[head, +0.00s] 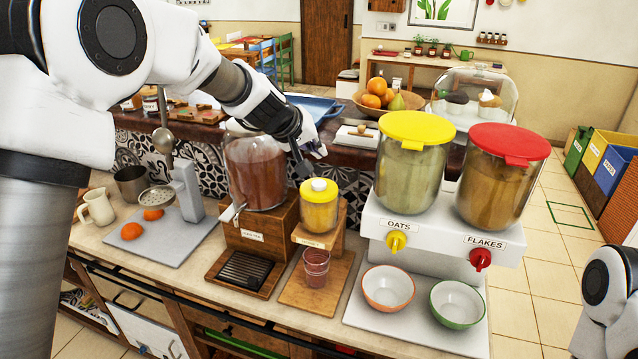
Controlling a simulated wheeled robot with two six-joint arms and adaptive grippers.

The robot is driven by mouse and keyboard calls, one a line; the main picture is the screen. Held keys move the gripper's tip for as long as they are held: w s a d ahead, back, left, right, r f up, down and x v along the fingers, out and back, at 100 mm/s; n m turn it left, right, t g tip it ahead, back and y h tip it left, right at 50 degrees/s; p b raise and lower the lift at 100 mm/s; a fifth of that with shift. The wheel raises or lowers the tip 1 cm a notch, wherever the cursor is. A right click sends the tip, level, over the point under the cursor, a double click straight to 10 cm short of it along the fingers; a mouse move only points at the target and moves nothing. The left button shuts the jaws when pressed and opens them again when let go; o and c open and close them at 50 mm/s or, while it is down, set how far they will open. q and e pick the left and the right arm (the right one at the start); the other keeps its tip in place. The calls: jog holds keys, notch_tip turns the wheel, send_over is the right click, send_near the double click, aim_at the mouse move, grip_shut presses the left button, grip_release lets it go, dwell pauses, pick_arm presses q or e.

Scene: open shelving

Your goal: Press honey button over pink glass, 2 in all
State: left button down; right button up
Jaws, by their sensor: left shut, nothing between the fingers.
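The honey dispenser (319,212) is a small yellow jar on a wooden stand in the middle of the head view. Its white button (319,185) sits on top of the yellow lid. The pink glass (316,267) stands upright on a wooden board below and in front of the jar. My left gripper (302,167) is shut and empty, pointing down just behind and to the left of the button in the picture. I cannot tell whether its tips touch the jar. My right gripper is out of view; only part of that arm shows at the lower right.
A large jar of brown-red contents (256,172) stands close on the left. Oats (411,165) and flakes (497,180) dispensers stand on the right, with an orange-rimmed bowl (388,287) and a green-rimmed bowl (457,302) below. A juicer (187,190) is at the left.

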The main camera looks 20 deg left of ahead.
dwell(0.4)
pick_arm(q)
jog(key=n, duration=0.4)
jog(key=shift+d, duration=0.1)
jog(key=n, duration=0.3)
jog(key=shift+d+r, duration=0.1)
jog(key=n, duration=0.1)
jog(key=n+p, duration=0.1)
jog(key=n, duration=0.1)
jog(key=shift+r, duration=0.35)
notch_tip(320, 180, up, 3)
jog(key=n+p, duration=0.4)
jog(key=n, duration=0.2)
jog(key=shift+s+n+h, duration=0.1)
jog(key=shift+n+h, duration=0.3)
